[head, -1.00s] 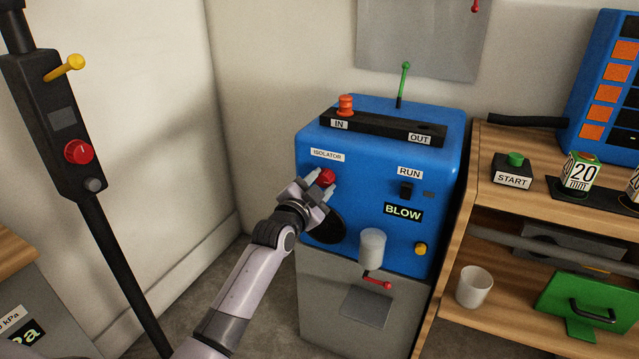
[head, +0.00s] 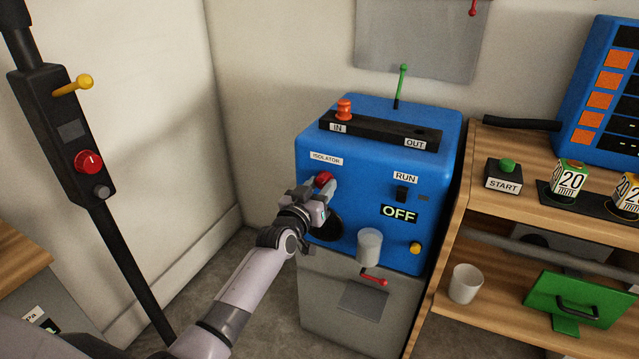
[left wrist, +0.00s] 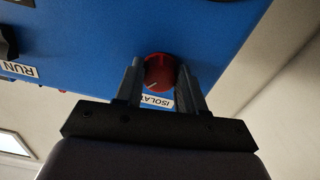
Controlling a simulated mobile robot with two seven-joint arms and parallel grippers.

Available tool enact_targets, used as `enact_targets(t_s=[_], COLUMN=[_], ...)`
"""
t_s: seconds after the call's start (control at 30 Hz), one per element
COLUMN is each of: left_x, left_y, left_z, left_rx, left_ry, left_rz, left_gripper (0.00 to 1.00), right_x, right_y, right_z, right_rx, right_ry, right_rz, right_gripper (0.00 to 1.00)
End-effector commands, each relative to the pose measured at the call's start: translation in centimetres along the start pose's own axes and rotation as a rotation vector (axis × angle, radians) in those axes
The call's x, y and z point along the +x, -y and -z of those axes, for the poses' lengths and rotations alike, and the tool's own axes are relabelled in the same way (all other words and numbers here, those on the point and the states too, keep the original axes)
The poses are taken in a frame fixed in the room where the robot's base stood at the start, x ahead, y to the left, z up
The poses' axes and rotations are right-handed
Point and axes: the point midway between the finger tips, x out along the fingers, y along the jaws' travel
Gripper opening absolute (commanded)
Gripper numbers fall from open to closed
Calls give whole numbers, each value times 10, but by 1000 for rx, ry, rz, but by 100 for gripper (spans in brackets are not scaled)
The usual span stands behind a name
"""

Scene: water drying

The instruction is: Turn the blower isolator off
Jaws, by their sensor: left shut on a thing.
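The blower is a blue box (head: 375,120) on a grey base. Its red isolator knob (head: 323,179) sits below the ISOLATOR label (head: 326,159). My left gripper (head: 322,190) is at the knob, with its fingers on either side of it and shut on it. In the left wrist view the knob (left wrist: 159,72) shows between the two fingers, with a pale pointer line on its face. The display (head: 399,213) on the blower reads OFF. My right gripper is not in view.
A RUN switch (head: 401,194), a yellow button (head: 415,248), a pale cylinder (head: 369,246) and a red lever (head: 374,280) are on the blower's front. A wooden shelf (head: 520,215) stands close on the right. A black post (head: 120,260) stands at left.

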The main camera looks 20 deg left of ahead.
Motion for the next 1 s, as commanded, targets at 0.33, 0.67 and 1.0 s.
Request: enact_targets(t_s=[0.33,0.67,1.0], left_x=[0,0,0], left_y=[-1,-2,-2], left_z=[0,0,0], left_rx=[-324,-556,-665], left_ry=[1,1,1], left_rz=[1,1,1], left_gripper=[9,9,9], right_x=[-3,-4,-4], right_y=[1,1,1], right_z=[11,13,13], right_rx=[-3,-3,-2], right_ry=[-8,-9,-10], right_rz=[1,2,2], right_gripper=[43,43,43])
